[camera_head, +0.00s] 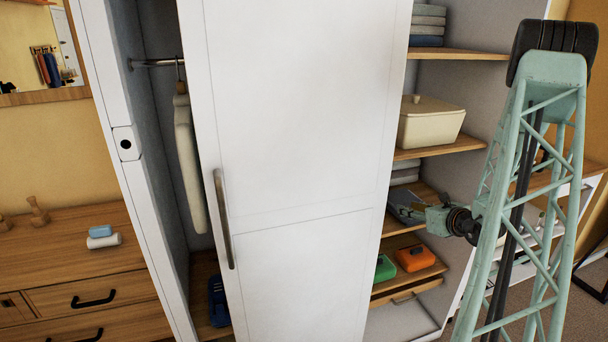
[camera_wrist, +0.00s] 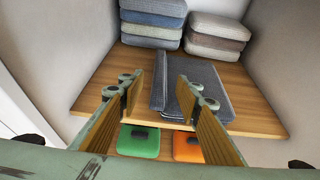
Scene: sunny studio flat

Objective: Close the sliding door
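The sliding door (camera_head: 300,120) is a tall white panel across the middle of the wardrobe in the head view. It has a long dark vertical handle (camera_head: 223,218) near its left edge. The wardrobe is open on both sides of this panel: a hanging section on the left and shelves on the right. My gripper (camera_head: 404,209) is to the right of the door, at the shelf opening, apart from the handle. In the wrist view my gripper (camera_wrist: 158,86) has its two fingers spread, in front of a shelf. Nothing is clearly held between them.
A grey flat item (camera_wrist: 212,82) lies on the shelf just beyond my fingers. Folded cloths (camera_wrist: 216,38) are stacked behind it. A green box (camera_head: 385,268) and an orange box (camera_head: 415,257) sit lower. A cream lidded box (camera_head: 430,125) stands above. A wooden dresser (camera_head: 75,255) is left.

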